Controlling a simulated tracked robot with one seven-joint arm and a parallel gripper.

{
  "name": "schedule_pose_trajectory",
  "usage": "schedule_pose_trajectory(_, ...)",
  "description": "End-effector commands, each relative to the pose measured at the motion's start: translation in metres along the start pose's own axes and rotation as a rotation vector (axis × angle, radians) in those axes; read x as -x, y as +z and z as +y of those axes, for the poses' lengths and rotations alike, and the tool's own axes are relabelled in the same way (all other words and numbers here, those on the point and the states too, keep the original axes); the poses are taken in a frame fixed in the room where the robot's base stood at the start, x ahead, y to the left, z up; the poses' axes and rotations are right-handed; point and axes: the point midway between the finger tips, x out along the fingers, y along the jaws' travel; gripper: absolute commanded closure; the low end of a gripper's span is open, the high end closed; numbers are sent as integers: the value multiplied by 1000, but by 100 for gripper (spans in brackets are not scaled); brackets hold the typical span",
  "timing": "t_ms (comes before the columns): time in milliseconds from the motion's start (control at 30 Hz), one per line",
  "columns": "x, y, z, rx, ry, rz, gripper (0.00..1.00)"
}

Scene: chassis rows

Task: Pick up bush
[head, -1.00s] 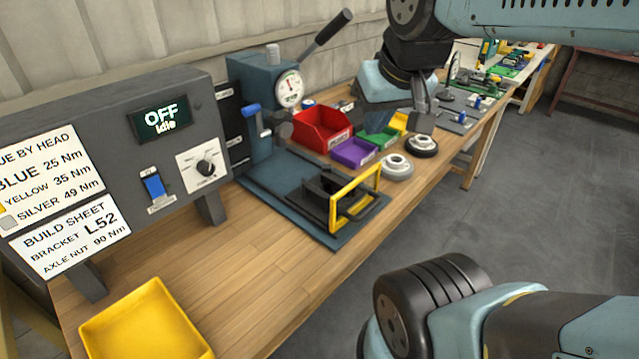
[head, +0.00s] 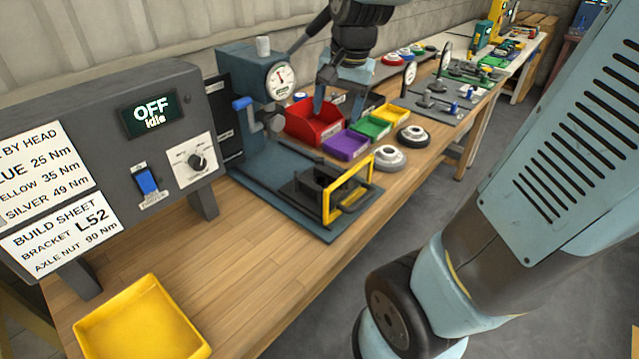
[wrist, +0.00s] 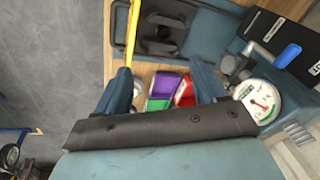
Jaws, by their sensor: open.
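My gripper (head: 344,108) is open and empty, hanging above the red bin (head: 313,127) in the head view. In the wrist view its two fingers (wrist: 164,78) stand wide apart, with the red bin (wrist: 184,92) and the purple bin (wrist: 168,86) showing between them. I cannot make out a bush for certain in either view. The insides of the red, purple (head: 346,146), green (head: 371,127) and yellow (head: 392,113) bins are too small or hidden to tell.
A press with a dial gauge (head: 280,79) stands left of the bins. A fixture with a yellow frame (head: 345,192) lies in front. Silver (head: 389,158) and dark (head: 412,135) round parts lie by the bench edge. A yellow tray (head: 140,325) is nearest; bare wood lies beyond it.

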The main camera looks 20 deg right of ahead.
Motion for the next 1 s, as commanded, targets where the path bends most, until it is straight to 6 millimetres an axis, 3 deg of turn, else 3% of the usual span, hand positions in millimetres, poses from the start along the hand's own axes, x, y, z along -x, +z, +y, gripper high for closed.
schedule_pose_trajectory(500,-112,-57,-34,-478,173,-104,29)
schedule_pose_trajectory(767,-142,-67,-39,-597,227,-105,29)
schedule_pose_trajectory(1000,-168,-63,-35,-608,234,-107,29)
